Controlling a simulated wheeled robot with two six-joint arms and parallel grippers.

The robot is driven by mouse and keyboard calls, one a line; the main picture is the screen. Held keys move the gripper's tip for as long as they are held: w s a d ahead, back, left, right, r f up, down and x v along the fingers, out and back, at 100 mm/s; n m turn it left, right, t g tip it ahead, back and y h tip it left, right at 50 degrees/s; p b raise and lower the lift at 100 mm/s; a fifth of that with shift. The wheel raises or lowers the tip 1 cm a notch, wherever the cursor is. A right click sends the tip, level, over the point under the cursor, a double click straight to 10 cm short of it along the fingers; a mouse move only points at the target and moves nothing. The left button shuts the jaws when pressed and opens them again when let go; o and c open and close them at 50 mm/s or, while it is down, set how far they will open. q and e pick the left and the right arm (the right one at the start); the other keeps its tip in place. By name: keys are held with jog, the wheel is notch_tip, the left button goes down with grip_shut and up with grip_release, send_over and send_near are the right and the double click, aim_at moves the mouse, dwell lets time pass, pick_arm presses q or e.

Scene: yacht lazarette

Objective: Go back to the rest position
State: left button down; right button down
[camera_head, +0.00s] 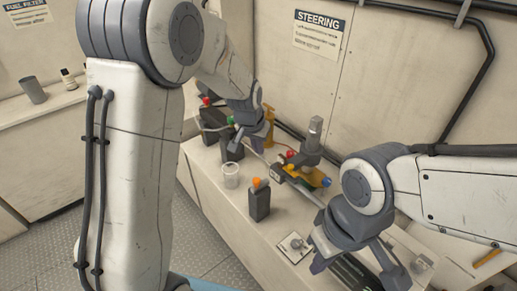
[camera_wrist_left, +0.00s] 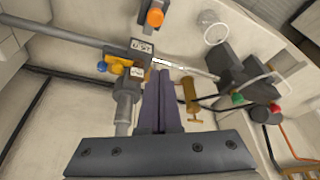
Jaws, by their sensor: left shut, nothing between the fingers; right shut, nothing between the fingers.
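My left gripper (camera_head: 262,142) hangs over the far part of the bench, beside the brass cylinder (camera_head: 269,120). In the left wrist view its dark fingers (camera_wrist_left: 160,100) are together and hold nothing. They point between the valve assembly (camera_wrist_left: 128,75) and the brass cylinder (camera_wrist_left: 189,98). My right gripper (camera_head: 355,265) is low over the near right of the bench, shut and empty; its fingertips are hard to make out. The rest position itself is not marked in either view.
The bench (camera_head: 225,215) carries a dark box with an orange knob (camera_head: 259,200), a clear cup (camera_head: 230,175) and a pipe with a valve assembly (camera_head: 310,175). A small white plate (camera_head: 295,247) lies near my right gripper. A wall with a steering sign (camera_head: 319,32) stands behind.

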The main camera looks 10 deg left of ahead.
pick_arm(q)
jog(key=s+d+r+m+g, duration=0.1)
jog(key=s+d+r, duration=0.1)
jog(key=s+d, duration=0.45)
jog(key=s+d+r+m+g, duration=0.1)
jog(key=s+d+r+m, duration=0.15)
jog(key=s, duration=0.65)
jog(key=s+m+g, duration=0.2)
jog(key=s, duration=1.4)
jog(key=shift+s+a+r, duration=0.15)
jog(key=shift+s+r, duration=0.05)
jog(key=shift+r, duration=0.2)
